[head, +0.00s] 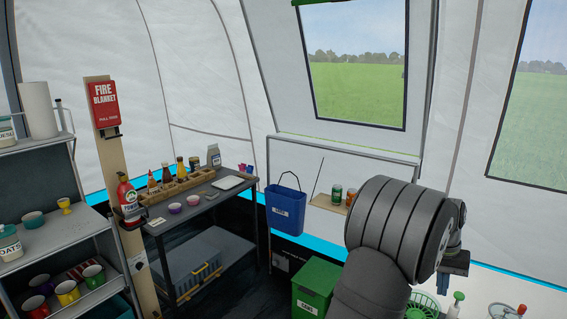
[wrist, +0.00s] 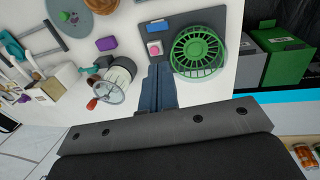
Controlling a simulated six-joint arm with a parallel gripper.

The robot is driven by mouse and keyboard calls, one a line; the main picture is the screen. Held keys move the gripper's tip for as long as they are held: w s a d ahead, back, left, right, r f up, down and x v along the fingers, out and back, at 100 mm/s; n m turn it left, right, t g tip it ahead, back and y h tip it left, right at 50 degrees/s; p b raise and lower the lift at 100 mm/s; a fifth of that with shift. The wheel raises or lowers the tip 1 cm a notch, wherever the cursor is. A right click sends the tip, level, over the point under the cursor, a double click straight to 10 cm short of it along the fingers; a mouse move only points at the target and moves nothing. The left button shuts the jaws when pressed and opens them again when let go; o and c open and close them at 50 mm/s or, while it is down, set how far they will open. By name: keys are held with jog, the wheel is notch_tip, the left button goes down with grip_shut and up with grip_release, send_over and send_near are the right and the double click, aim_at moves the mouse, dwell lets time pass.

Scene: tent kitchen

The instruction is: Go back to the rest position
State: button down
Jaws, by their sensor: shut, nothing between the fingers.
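My gripper (head: 455,262) shows at the lower right in the head view, beyond my large grey wrist, above the white counter (head: 535,285). In the wrist view my gripper (wrist: 158,88) has its two dark blue fingers together, with nothing between them.
A grey mat (wrist: 155,22) with small items lies beside the basket. A soap bottle (head: 456,303) stands on the counter. A green bin (head: 315,285), a blue wall bin (head: 285,210), a small shelf with cans (head: 327,203) and a dark table (head: 210,192) are to the left.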

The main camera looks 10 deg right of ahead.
jog(key=f, duration=0.5)
jog(key=shift+s+d+f, duration=0.3)
jog(key=shift+s+d, duration=0.05)
